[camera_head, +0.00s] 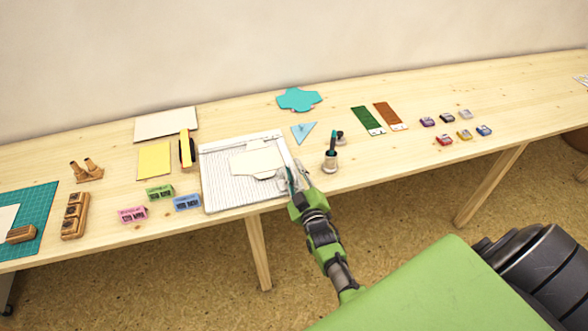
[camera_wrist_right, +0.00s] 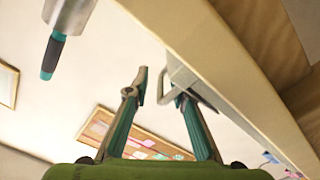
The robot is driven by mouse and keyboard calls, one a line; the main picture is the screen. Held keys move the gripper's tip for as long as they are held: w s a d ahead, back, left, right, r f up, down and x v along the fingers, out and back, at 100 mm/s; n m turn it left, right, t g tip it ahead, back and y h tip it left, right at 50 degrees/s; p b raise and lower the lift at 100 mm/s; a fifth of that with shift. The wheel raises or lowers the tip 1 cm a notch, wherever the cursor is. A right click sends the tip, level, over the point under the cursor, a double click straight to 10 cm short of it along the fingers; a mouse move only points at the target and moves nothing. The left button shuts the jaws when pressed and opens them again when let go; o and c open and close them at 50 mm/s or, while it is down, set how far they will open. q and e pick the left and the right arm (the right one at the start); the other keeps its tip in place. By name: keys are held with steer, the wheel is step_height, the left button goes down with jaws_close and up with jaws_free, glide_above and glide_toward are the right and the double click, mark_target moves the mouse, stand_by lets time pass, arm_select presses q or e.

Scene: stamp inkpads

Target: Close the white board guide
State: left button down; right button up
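The white board (camera_head: 225,193) lies on the table left of centre in the head view, with a fine line grid and a lighter bar along its far edge. A cream cut-out sheet (camera_head: 256,162) lies on it. My right gripper (camera_head: 294,170) is at the board's right edge, beside a small grey part there. In the right wrist view its two fingers (camera_wrist_right: 154,88) stand apart, with a grey loop-shaped part (camera_wrist_right: 174,82) close to the right fingertip. I cannot tell whether they touch. The guide's exact position is unclear. My left gripper is not in view.
A pot with a teal-handled tool (camera_head: 331,158) stands just right of my right gripper. Blue, green and pink blocks (camera_head: 187,202) sit left of the board. A blue triangle (camera_head: 304,132) lies behind. The table's front edge (camera_head: 375,178) runs close to the gripper.

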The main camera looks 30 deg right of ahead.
steer(key=shift+w, duration=0.2)
steer(key=v, duration=1.2)
steer(key=shift+f, duration=0.2)
